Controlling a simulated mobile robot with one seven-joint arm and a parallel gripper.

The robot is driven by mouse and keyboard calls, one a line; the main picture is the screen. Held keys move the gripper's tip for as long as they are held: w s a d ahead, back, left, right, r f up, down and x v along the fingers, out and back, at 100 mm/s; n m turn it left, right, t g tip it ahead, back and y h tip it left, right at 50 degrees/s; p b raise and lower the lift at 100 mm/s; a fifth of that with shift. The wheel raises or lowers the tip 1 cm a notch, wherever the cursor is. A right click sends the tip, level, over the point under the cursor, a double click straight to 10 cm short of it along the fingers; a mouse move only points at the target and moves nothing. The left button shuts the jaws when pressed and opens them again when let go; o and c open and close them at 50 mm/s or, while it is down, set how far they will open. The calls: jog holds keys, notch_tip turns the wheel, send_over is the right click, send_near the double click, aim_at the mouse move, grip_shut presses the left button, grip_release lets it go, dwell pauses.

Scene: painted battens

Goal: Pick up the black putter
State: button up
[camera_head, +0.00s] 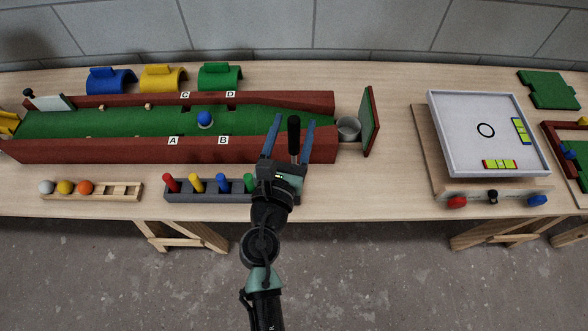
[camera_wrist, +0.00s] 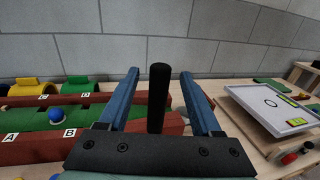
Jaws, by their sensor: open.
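The black putter (camera_head: 294,138) shows as a thick black upright handle, and it also shows in the wrist view (camera_wrist: 158,100). My gripper (camera_head: 293,122) is open, with one blue finger on each side of the handle. In the wrist view the handle stands between the two fingers (camera_wrist: 159,74), with a visible gap on both sides. The putter's lower end is hidden behind my gripper's body.
A dark rack (camera_head: 208,197) with red, yellow, blue and green handles stands left of my gripper. The red-walled green lane (camera_head: 70,151) with a blue ball (camera_head: 205,120) lies behind. A metal cup (camera_head: 348,128) and tilted white tray (camera_head: 455,135) are to the right.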

jog(key=shift+w+d, duration=0.1)
jog(key=shift+w, duration=0.45)
grip_shut()
